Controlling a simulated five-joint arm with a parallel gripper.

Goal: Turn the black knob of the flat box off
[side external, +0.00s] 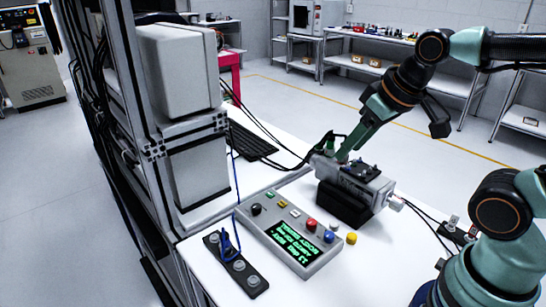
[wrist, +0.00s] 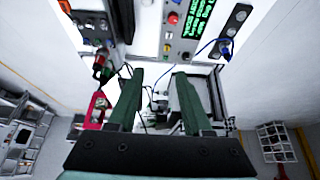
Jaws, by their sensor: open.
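The flat grey box (side external: 320,262) lies on the white table in the side view, with a lit green-text screen and several buttons. Its black knob (side external: 256,209) stands at the far left corner; I cannot tell which way it points. My gripper (side external: 341,156) hangs at the far end of the grey motor unit, to the right of the box and apart from the knob. Its two green fingers stand apart in the wrist view (wrist: 158,76), with nothing held between them.
The grey motor unit (side external: 370,185) on a black block stands right of the box, with cables. A keyboard (side external: 250,142) and grey frame stand behind. A yellow button (side external: 351,238) sits at the right.

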